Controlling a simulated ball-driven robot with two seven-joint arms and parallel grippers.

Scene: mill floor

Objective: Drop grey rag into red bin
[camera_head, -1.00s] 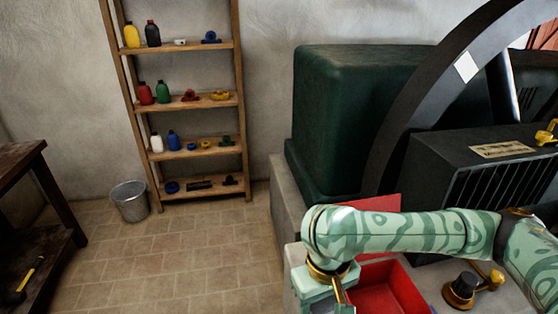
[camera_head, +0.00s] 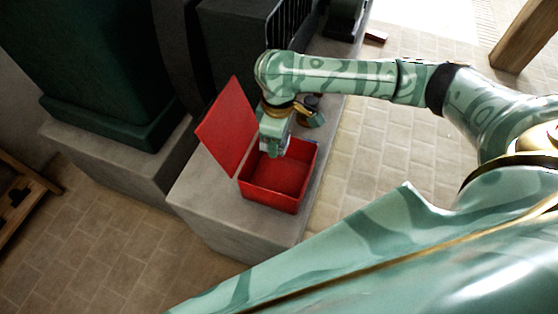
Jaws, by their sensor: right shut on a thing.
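The red bin (camera_head: 270,199) stands on a grey concrete block, with its lid (camera_head: 229,127) swung open to the left. The part of its inside that shows looks empty. My right gripper (camera_head: 274,152) points down over the back left part of the bin's opening. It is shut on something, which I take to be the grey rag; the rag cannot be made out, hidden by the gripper. My left gripper is not in view.
The concrete block (camera_head: 225,215) carries the bin near its front end. A dark green machine housing (camera_head: 90,70) and a black slatted box (camera_head: 237,40) stand behind. A dark knob-like fitting (camera_head: 312,102) is close behind my gripper.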

